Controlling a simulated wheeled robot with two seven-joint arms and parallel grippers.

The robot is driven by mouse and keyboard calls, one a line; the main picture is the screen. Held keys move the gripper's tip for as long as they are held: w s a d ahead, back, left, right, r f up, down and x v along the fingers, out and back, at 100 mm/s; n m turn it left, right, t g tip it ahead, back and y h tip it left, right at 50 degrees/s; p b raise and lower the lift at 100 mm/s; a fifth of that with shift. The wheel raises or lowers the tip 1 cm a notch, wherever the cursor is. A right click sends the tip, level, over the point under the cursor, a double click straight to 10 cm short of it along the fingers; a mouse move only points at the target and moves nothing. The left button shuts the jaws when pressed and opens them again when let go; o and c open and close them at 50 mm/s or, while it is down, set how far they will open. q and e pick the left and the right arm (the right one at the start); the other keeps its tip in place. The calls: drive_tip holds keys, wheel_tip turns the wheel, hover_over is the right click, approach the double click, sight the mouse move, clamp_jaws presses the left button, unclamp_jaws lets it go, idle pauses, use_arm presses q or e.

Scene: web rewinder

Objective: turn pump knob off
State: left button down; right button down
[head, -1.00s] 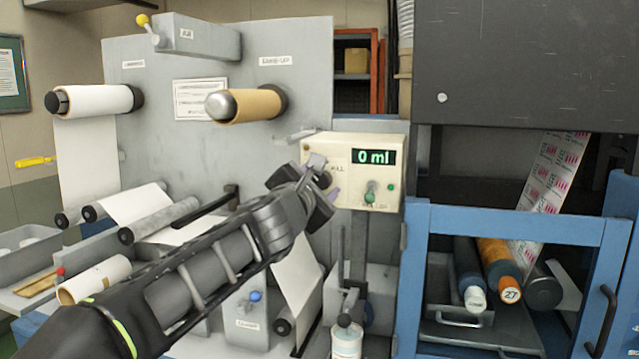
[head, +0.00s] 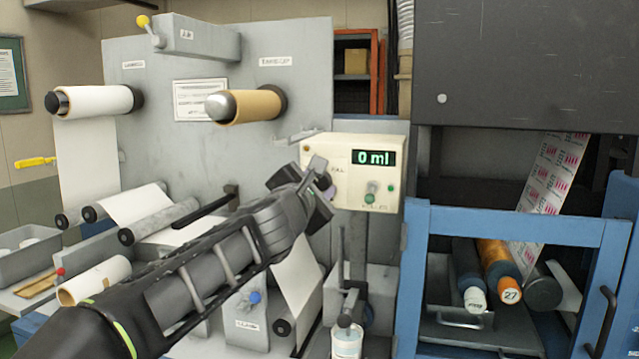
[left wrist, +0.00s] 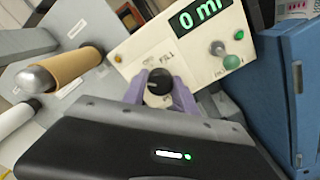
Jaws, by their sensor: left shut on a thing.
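The cream pump box (head: 348,194) has a green display reading "0 ml"; it also shows in the left wrist view (left wrist: 140,45). The black round knob (left wrist: 160,82) sits on the left of its face, under a label partly readable as "FILL". My left gripper (left wrist: 159,92) is at the box with its two purple fingertips on either side of the knob, shut on it. In the head view my left gripper (head: 326,184) hides most of the knob. A green-capped switch (head: 371,187) and a green button (head: 390,188) are on the right of the face. My right gripper is not in view.
A brown take-up roll (head: 255,106) and a white roll (head: 100,100) stick out from the grey panel behind. A blue frame (head: 515,222) stands close on the right. A white bottle (head: 346,343) stands below the box.

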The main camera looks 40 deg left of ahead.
use_arm(q)
drive_tip(key=m+p, duration=0.2)
drive_tip(key=m, duration=0.3)
drive_tip(key=shift+f+m+p, duration=0.1)
drive_tip(key=shift+m+p, duration=0.55)
drive_tip(key=shift+m, duration=1.05)
drive_tip(key=c, duration=1)
unclamp_jaws()
